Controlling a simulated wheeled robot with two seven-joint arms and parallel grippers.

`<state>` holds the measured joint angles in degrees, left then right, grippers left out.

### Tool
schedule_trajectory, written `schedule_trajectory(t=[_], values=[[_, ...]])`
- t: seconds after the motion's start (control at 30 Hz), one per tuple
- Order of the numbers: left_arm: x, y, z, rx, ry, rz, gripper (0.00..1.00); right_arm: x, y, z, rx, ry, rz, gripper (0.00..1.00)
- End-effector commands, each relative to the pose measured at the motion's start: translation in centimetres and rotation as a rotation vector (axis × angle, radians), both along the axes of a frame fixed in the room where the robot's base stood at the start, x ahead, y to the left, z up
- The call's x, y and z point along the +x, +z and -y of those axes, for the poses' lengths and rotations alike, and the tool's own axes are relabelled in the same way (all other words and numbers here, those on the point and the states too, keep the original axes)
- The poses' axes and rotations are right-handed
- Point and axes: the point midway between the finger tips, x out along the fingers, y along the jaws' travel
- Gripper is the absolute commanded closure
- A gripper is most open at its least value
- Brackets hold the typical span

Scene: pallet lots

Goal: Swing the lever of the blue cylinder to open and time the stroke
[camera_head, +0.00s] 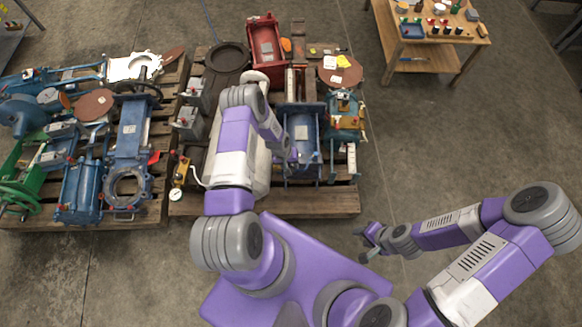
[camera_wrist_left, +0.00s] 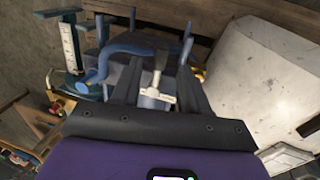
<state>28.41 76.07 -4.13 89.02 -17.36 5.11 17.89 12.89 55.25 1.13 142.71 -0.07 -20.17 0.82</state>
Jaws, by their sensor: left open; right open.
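The blue cylinder (camera_head: 302,130) lies on the right-hand pallet in the head view, partly behind my left arm. A blue curved lever (camera_wrist_left: 122,50) passes just beyond the fingertips, and a pale metal stem with a small tag (camera_wrist_left: 156,92) shows between the fingers. I cannot tell whether the fingers touch either one. My right gripper (camera_head: 366,244) is open and empty over the floor, in front of the pallet.
A red open housing (camera_head: 266,48) and a brown disc (camera_head: 340,72) sit farther back on the same pallet. A left pallet (camera_head: 150,215) holds more blue and green valves. A wooden table (camera_head: 430,48) stands at the back right. The floor on the right is clear.

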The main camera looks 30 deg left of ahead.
Motion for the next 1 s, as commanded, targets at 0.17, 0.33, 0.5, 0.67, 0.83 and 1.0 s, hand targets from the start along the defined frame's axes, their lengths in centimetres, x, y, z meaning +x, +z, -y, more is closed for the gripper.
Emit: schedule_trajectory(t=[0.17, 0.33, 0.5, 0.67, 0.83, 1.0], values=[[0.2, -1.9, 0.3, 0.000, 0.001, 0.001, 0.56, 0.0, -0.7, 0.0, 0.000, 0.000, 0.000, 0.57], [0.3, -2.1, 0.4, 0.000, 0.001, 0.001, 0.56, 0.0, -0.7, 0.0, 0.000, 0.000, 0.000, 0.57], [0.3, -2.1, 0.4, 0.000, 0.001, 0.001, 0.57, 0.0, -0.7, 0.0, 0.000, 0.000, 0.000, 0.57], [0.3, -2.1, 0.4, 0.000, 0.000, 0.001, 0.82, 0.0, -0.7, 0.0, 0.000, 0.000, 0.000, 0.57], [0.3, -2.1, 0.4, 0.000, 0.000, 0.001, 1.00, 0.0, -0.7, 0.0, 0.000, 0.000, 0.000, 0.57], [0.3, -2.1, 0.4, 0.000, 0.000, 0.001, 1.00, 0.0, -0.7, 0.0, 0.000, 0.000, 0.000, 0.57]])
